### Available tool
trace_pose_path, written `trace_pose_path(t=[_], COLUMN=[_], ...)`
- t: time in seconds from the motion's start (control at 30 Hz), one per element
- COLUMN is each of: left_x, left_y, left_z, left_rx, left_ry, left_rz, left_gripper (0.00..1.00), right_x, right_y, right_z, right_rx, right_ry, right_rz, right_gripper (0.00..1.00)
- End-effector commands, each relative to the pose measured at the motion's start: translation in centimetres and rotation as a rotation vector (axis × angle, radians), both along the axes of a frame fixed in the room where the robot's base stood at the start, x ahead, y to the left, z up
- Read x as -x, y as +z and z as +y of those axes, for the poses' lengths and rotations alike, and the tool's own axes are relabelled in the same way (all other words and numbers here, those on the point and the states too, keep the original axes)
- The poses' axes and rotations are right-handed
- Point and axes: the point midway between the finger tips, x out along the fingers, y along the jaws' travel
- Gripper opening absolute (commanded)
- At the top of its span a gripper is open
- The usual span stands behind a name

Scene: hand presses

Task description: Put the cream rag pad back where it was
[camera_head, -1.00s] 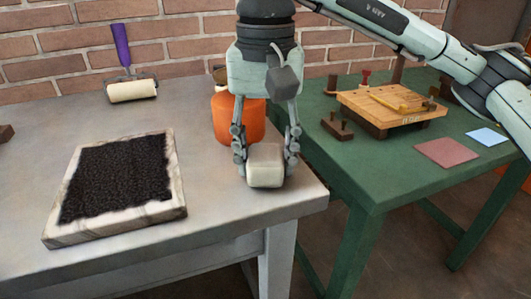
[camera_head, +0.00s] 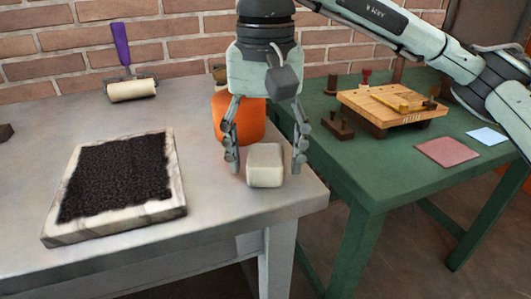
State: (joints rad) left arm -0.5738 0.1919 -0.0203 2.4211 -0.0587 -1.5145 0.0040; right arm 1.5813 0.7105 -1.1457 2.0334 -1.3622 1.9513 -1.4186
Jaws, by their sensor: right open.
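The cream rag pad (camera_head: 265,166) is a small rounded block. It rests on the grey table (camera_head: 215,215) near its right front corner. My right gripper (camera_head: 265,160) points down over the pad with its fingers spread wide, one on each side. Gaps show between both fingers and the pad, so it is not held. My left gripper is not in view.
An orange jar (camera_head: 238,118) stands right behind the pad and gripper. A stone slab with black ink (camera_head: 112,185) lies at left, and a purple-handled roller (camera_head: 130,85) lies behind it. A green table (camera_head: 370,178) with a wooden press bed (camera_head: 390,105) stands at right.

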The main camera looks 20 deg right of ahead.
Motion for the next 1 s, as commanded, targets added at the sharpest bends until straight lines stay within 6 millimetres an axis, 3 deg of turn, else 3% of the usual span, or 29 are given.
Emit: trace_pose_path(t=[0.17,0.4,0.6,0.8,1.0], left_x=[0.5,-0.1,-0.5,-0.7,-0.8], left_y=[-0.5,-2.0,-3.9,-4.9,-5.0], left_z=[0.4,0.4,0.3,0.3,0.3], left_rx=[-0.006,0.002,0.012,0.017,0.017], left_ry=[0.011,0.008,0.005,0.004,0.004], left_rz=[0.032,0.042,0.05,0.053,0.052], left_gripper=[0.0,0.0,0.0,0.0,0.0], right_x=[-0.1,-0.1,-0.1,0.0,0.0], right_y=[1.7,7.3,10.8,12.2,12.3], right_z=[0.1,0.0,0.0,0.0,0.0], right_rx=[-0.002,0.0,0.001,0.001,0.001], right_ry=[-0.001,-0.002,-0.002,0.0,0.0], right_rz=[-0.004,-0.006,-0.003,-0.002,0.0], right_gripper=[0.65,0.65,0.65,0.65,0.65])
